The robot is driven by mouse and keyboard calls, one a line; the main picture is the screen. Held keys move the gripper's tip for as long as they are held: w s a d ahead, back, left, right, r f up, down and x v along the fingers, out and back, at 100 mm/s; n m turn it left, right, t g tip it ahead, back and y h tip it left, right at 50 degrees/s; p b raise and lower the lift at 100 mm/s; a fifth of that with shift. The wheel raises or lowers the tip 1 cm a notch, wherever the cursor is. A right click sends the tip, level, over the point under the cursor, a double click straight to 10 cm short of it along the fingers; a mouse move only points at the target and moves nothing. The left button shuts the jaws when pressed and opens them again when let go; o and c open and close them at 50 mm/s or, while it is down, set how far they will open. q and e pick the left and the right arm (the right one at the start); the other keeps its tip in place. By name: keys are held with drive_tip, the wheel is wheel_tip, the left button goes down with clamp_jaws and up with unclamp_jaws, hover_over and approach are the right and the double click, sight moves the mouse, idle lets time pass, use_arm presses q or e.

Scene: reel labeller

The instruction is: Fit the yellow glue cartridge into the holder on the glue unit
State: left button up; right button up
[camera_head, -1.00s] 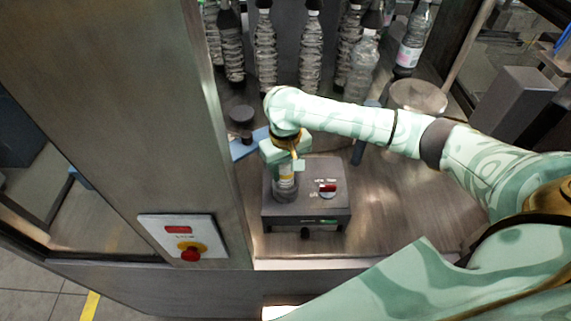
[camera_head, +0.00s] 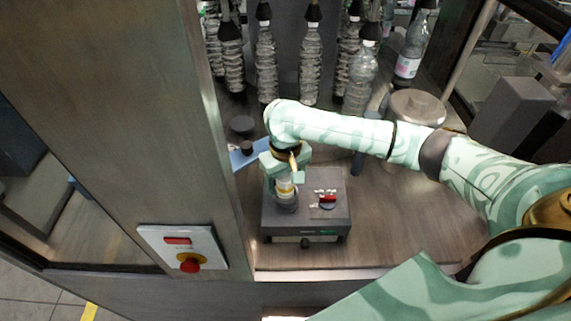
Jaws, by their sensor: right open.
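The glue unit (camera_head: 300,224) is a dark grey box with a red knob, standing near the front edge of the machine table. The yellow glue cartridge (camera_head: 285,187), with a pale label, stands upright in the round dark holder (camera_head: 286,204) at the unit's left side. My right gripper (camera_head: 284,177) comes down from above at the cartridge's top. Its jaws are open around or just above the cartridge; the exact gap is hard to see. The cartridge's lower end is hidden by the holder. My left gripper is out of view.
Several clear bottles (camera_head: 311,65) hang or stand in a row at the back. A blue piece with a dark knob (camera_head: 247,148) lies behind the unit. A metal post stands at left with a red stop button (camera_head: 190,264). The table right of the unit is clear.

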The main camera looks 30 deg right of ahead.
wheel_tip(320, 180, up, 16)
drive_tip(key=p, duration=0.3)
drive_tip(key=shift+s+f, duration=0.1)
drive_tip(key=shift+f, duration=0.05)
